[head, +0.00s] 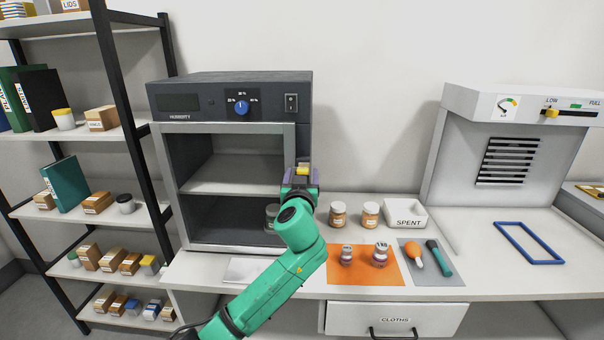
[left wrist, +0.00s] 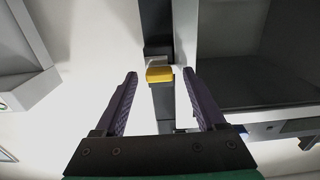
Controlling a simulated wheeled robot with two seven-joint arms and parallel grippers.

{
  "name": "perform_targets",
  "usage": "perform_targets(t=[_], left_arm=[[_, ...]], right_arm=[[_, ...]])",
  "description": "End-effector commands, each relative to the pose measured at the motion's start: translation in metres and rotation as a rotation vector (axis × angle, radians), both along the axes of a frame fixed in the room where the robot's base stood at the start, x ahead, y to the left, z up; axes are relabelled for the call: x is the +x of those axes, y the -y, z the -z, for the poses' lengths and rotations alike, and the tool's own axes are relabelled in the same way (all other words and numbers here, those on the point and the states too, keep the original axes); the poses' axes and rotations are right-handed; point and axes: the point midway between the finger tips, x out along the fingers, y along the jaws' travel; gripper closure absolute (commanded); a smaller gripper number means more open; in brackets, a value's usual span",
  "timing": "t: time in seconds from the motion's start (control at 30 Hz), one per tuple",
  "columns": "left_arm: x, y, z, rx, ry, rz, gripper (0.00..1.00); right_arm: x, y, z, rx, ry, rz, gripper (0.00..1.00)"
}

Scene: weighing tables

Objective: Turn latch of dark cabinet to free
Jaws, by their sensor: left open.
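The dark cabinet (head: 225,88) stands at the left end of the bench. Its front has a light frame (head: 170,190) around two inner levels. The yellow latch (head: 303,168) is at the right edge of the front, partly hidden by my left gripper (head: 301,178). In the left wrist view the latch (left wrist: 160,74) shows as a yellow block on a dark strip, between the fingertips of my open gripper (left wrist: 161,78). The fingers stand apart on both sides of it, and I see no contact. My right gripper is not in view.
A dial (head: 241,108) and a switch (head: 291,103) are on the cabinet's top panel. Jars (head: 338,215) and a SPENT tray (head: 405,214) stand to the right. An orange mat (head: 365,265) with small jars lies in front. A shelf rack (head: 110,70) is at left.

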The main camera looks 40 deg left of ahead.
Motion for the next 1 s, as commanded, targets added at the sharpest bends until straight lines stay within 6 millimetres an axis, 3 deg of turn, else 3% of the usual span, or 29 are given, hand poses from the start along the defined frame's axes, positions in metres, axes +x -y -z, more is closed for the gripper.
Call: perform_targets(t=[0.07,0.2,0.27,0.67,1.0], left_arm=[[-0.0001,0.0002,0.0004,0.0,0.0,0.0,0.28],[-0.0003,0.0005,0.0004,0.0,0.0,0.0,0.81],[-0.0002,0.0005,0.0004,0.001,-0.001,0.0,1.0],[-0.0003,0.0007,0.0005,0.041,-0.032,0.001,1.0],[0.0001,0.0014,0.0006,0.218,-0.168,0.002,1.0]], right_arm=[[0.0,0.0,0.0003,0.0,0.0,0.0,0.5],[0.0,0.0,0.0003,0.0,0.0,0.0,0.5],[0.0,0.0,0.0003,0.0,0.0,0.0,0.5],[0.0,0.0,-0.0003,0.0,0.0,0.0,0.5],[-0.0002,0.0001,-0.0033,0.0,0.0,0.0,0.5]])
